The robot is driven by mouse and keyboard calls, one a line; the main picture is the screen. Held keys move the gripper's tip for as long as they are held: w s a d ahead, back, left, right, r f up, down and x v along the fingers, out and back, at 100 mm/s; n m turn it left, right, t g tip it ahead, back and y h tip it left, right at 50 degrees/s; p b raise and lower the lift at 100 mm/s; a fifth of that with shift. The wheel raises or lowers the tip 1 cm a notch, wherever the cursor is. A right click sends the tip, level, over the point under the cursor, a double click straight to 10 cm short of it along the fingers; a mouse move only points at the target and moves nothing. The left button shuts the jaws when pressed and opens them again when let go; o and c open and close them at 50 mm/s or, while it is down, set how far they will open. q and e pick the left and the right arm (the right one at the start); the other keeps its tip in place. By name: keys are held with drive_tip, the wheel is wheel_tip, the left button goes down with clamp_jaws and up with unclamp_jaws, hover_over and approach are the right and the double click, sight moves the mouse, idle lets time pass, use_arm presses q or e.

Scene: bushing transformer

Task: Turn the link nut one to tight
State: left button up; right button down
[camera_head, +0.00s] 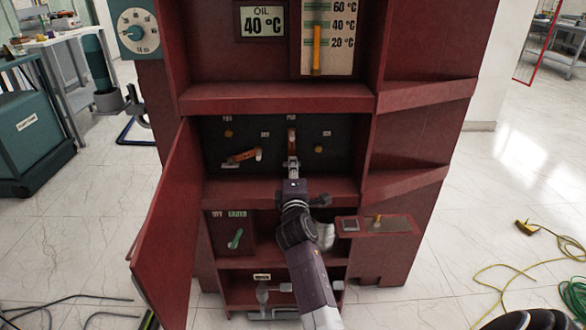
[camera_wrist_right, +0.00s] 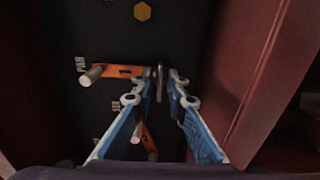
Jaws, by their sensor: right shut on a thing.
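Link one, an orange bar (camera_head: 291,135), stands upright on the dark panel of the open cabinet compartment. In the right wrist view the orange bar (camera_wrist_right: 122,71) lies sideways, marked "1", with a pale peg at its left end. My right gripper (camera_head: 292,168) reaches into the compartment at the bar's lower end. In the right wrist view its blue-sided fingers (camera_wrist_right: 163,80) are closed around a thin grey metal piece, the link nut one (camera_wrist_right: 160,82), at the bar's right end. The fingertips partly hide the nut. My left gripper is not in view.
A second orange link (camera_head: 242,156) sits tilted on the panel to the left. Yellow hexagonal studs (camera_head: 318,149) are on the panel. The red compartment walls are close around my gripper. An open red door (camera_head: 160,225) stands at the left. Cables (camera_head: 500,275) lie on the floor at right.

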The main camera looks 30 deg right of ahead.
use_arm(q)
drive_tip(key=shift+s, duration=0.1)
use_arm(e)
drive_tip(key=shift+f+m, duration=0.1)
drive_tip(key=shift+m, duration=0.2)
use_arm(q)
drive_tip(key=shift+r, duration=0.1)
use_arm(e)
drive_tip(key=c, duration=2.3)
unclamp_jaws()
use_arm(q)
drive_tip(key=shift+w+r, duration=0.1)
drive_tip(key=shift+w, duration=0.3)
use_arm(e)
drive_tip(key=shift+o, duration=0.7)
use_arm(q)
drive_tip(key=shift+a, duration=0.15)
use_arm(e)
drive_tip(key=shift+s+a, duration=0.15)
drive_tip(key=shift+s, duration=0.1)
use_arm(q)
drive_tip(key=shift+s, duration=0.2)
use_arm(e)
drive_tip(key=v, duration=0.7)
